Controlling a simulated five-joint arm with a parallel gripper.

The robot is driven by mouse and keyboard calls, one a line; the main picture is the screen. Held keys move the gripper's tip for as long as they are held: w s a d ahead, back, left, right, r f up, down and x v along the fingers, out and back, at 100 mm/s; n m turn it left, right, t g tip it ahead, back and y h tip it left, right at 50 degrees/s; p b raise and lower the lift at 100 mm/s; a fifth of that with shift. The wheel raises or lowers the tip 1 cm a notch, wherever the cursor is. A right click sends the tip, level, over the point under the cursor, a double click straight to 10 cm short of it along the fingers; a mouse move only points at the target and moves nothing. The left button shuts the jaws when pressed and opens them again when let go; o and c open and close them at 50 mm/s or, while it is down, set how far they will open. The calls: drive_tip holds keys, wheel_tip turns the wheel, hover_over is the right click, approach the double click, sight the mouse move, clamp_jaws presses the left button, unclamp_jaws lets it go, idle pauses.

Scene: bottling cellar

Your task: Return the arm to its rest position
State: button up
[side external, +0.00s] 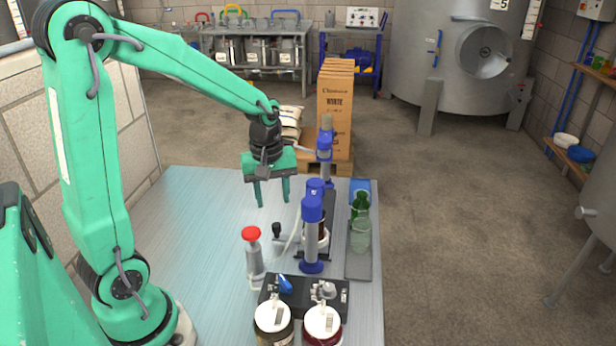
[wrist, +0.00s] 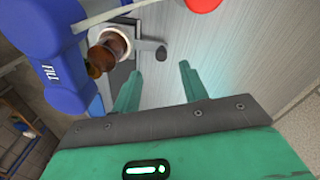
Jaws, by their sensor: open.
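My gripper (side external: 272,192) hangs from my green arm above the grey metal table (side external: 195,225), with its fingers pointing down. The two green fingers stand apart with nothing between them, which also shows in the wrist view (wrist: 158,85). The gripper is left of the blue-and-grey bottling device (side external: 312,225) and behind the red-topped grey cylinder (side external: 253,255). My arm is raised and bent, reaching out over the table from the left.
Green bottles (side external: 360,235) stand on a grey strip at the table's right edge. Two white-lidded jars (side external: 274,317) sit in front by a black block (side external: 305,292). Cardboard cartons (side external: 335,110) stand behind the table. The table's left part is clear.

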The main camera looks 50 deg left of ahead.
drive_tip(key=s+d+r+m+t, duration=0.5)
drive_tip(key=s+d+r+m, duration=0.3)
drive_tip(key=s+r+m, duration=0.3)
drive_tip(key=shift+s+d+m, duration=0.2)
drive_tip(key=shift+s+m, duration=0.15)
drive_tip(key=shift+m, duration=0.75)
